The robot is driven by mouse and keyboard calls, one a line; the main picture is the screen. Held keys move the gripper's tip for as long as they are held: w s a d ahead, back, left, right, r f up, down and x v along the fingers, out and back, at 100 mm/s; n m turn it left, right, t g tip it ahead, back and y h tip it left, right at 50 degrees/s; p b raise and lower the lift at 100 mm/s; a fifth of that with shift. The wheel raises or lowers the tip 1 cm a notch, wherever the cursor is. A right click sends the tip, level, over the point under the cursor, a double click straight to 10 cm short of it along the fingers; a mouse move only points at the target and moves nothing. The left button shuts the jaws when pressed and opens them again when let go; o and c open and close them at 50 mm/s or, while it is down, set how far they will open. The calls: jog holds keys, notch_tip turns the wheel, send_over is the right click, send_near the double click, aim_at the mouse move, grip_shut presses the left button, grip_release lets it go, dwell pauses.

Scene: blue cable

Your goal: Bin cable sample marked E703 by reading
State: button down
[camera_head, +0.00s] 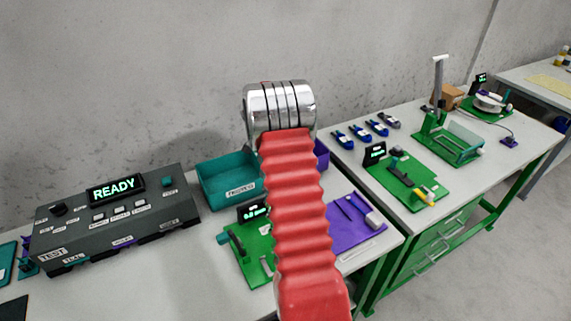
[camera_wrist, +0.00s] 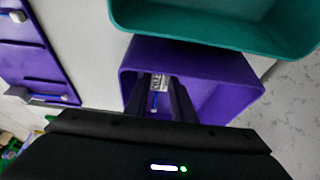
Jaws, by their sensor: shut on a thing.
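My gripper (camera_wrist: 160,92) shows in the wrist view, its two dark fingers reaching down into the purple bin (camera_wrist: 222,100). It is shut on a blue cable sample (camera_wrist: 153,102) with a white tag (camera_wrist: 159,82); the tag's print is too small to read surely. The fingers and cable are within the bin's outline; I cannot tell whether the cable touches its floor. The teal bin (camera_wrist: 210,30) is beside the purple one. In the head view my red arm hides the gripper and most of the purple bin (camera_head: 322,155); the teal bin (camera_head: 212,190) is left of it.
A dark test box (camera_head: 120,220) with a READY display (camera_head: 116,188) stands at left. Green fixtures (camera_head: 248,252) and a purple fixture (camera_head: 350,222) are near the arm. Several blue cable samples (camera_head: 360,132) lie on the right bench, with another green fixture (camera_head: 408,180).

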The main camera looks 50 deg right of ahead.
jog(key=shift+f, duration=0.4)
dwell(0.4)
jog(key=c, duration=1.4)
grip_release()
jog(key=shift+r, duration=0.1)
notch_tip(320, 180, up, 12)
dwell(0.9)
dwell(0.5)
